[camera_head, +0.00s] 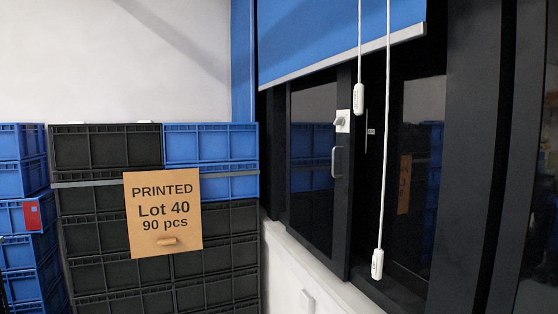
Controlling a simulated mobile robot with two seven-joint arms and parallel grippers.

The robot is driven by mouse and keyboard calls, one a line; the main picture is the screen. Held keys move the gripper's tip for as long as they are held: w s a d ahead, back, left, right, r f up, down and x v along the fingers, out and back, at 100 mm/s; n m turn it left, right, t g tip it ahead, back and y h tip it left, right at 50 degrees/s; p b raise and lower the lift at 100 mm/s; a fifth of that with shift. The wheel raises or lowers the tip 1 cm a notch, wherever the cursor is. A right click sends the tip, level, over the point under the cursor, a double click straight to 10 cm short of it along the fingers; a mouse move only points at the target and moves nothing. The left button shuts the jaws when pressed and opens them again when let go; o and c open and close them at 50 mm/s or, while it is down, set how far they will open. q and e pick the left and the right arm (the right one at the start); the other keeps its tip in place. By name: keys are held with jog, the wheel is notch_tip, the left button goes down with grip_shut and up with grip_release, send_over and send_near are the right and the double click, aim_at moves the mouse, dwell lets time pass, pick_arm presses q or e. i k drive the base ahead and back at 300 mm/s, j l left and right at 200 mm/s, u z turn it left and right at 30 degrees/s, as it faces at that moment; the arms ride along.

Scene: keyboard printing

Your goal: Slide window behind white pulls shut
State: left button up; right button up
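A dark-framed sliding window (343,200) stands at the right, with a silver handle (336,162) and a white latch plate (342,121) on its upright frame. A dark gap shows to the right of that upright. Two white pulls hang on cords in front of the window: a shorter one (359,99) near the latch and a longer one (377,264) lower down. A blue blind (335,35) covers the window's top. Neither of my grippers is in view.
Stacked black crates (107,146) and blue crates (211,143) stand left of the window. A cardboard sign (162,213) reading "PRINTED Lot 40 90 pcs" hangs on them. More blue crates (20,174) stand at far left. A pale sill (322,272) runs below the window.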

aim_at(320, 153)
jog(key=i+j+u, duration=0.2)
jog(key=i+j, duration=0.15)
jog(key=i, duration=0.35)
jog(key=i+j+u, duration=0.2)
jog(key=i, duration=0.5)
jog(key=i+j+u, duration=0.25)
jog(key=i, duration=0.45)
jog(key=l, duration=0.15)
